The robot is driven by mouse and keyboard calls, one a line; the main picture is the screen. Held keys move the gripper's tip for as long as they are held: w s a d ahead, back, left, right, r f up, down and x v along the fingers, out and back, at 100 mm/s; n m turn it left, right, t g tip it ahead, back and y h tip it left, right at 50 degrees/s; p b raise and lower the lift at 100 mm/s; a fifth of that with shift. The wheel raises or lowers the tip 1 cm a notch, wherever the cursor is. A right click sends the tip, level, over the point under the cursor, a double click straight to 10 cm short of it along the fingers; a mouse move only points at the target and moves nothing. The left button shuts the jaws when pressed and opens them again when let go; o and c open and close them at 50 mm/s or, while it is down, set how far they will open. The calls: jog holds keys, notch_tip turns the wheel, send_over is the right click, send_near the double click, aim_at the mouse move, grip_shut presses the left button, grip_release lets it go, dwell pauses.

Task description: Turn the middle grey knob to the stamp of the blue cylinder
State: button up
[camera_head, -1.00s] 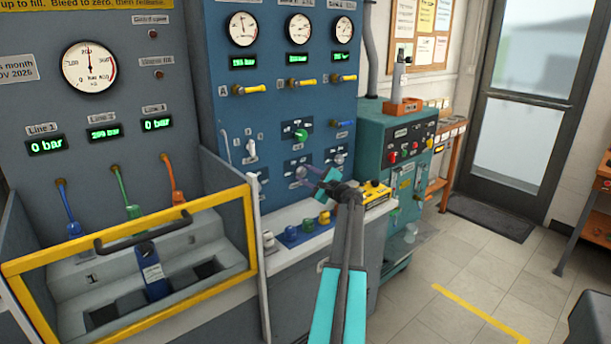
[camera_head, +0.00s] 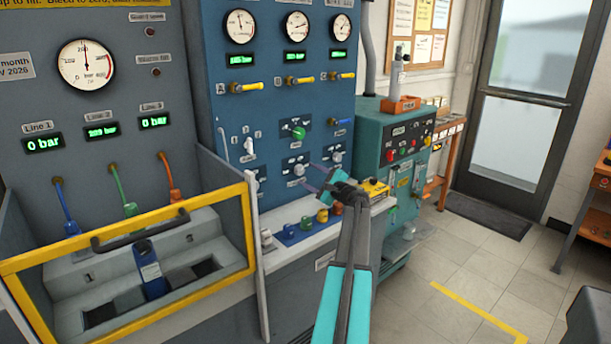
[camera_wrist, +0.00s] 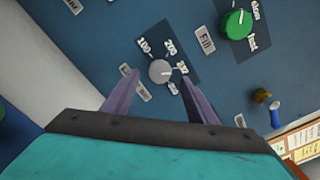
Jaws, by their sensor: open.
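The middle grey knob (camera_head: 298,170) is on the blue panel; the wrist view shows it as a round grey knob (camera_wrist: 160,71) with a pale pointer mark toward the right-hand label. Labels around it include 100 and 200; others are hard to read. My gripper (camera_head: 315,177) is open in front of this knob, its purple fingers on either side of it in the wrist view (camera_wrist: 152,74); contact cannot be told. A dark blue cylinder (camera_head: 152,275) with a white label stands in the yellow-framed bay. Its stamp is too small to read.
A green knob (camera_head: 298,132) is above the grey one, and another grey knob (camera_head: 337,156) is to the right. The yellow-framed guard (camera_head: 130,231) is at left. Floor at right is clear.

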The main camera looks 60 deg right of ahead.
jog(key=v, duration=1)
jog(key=shift+b, duration=0.45)
jog(key=shift+s, duration=0.1)
